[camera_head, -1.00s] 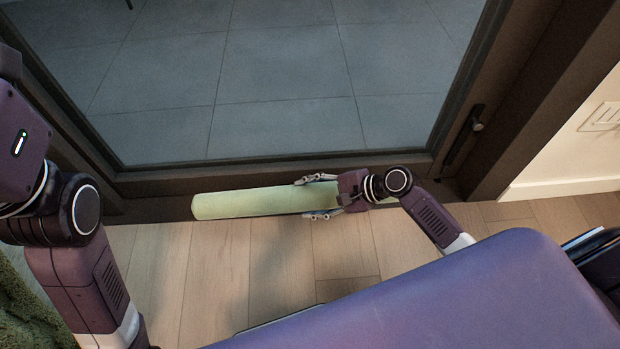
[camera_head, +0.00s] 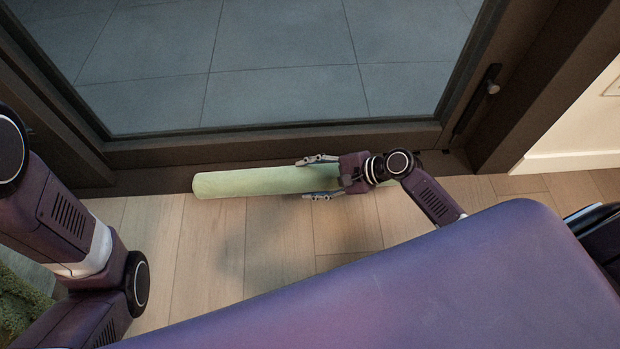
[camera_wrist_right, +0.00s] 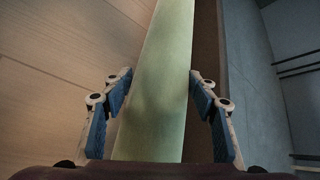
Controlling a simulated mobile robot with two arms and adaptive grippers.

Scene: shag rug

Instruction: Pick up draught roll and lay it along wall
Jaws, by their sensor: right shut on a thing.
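The draught roll (camera_head: 245,183) is a long pale green cylinder. It lies roughly parallel to the dark bottom frame of the glass door, close along its near side; I cannot tell whether it touches the frame or the floor. My right gripper (camera_head: 304,179) is shut on the roll right of its middle, one finger on each long side. In the right wrist view the roll (camera_wrist_right: 163,60) runs away between the blue-padded fingers (camera_wrist_right: 162,82). My wrist hides part of the roll's right portion. My left arm shows at the left, but its gripper is out of view.
The glass door's dark frame (camera_head: 210,150) borders the wood floor (camera_head: 280,235). A door handle (camera_head: 487,87) and a pale wall with white skirting (camera_head: 570,160) are at the right. A green shag rug (camera_head: 22,300) is at the lower left. Floor in front of the roll is clear.

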